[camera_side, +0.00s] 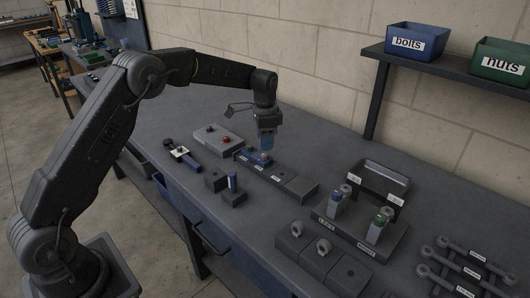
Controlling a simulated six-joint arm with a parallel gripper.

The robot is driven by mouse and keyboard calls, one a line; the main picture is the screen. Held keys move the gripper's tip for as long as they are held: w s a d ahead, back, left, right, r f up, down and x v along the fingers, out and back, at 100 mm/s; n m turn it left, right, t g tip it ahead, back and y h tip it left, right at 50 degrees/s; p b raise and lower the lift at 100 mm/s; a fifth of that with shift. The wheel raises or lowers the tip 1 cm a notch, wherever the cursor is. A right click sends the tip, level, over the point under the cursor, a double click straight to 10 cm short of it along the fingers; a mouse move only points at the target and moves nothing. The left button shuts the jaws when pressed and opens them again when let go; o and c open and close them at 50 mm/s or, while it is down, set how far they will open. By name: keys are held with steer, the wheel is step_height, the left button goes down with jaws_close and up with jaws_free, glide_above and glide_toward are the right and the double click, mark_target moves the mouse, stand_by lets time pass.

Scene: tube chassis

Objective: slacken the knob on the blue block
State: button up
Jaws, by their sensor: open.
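The blue block (252,156) sits at the far-left end of a long dark base with small labels, in the middle of the bench. My gripper (266,151) points straight down directly over this block, with its fingertips at or just above the block's top. It is open. The knob on the block is mostly hidden behind the fingers, so I cannot tell whether they are around it or touching it.
A grey box with a red button (205,143) stands left of the block. Dark blocks, one with a blue peg (233,181), sit in front. A labelled stand (345,232) and metal links (468,266) lie right. Bins labelled bolts (417,29) and nuts (487,51) sit on a shelf.

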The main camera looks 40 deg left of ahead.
mark_target(265, 154)
step_height(265, 154, down, 5)
steer(key=shift+f, duration=0.1)
stand_by(0.3)
steer(key=c, duration=0.9)
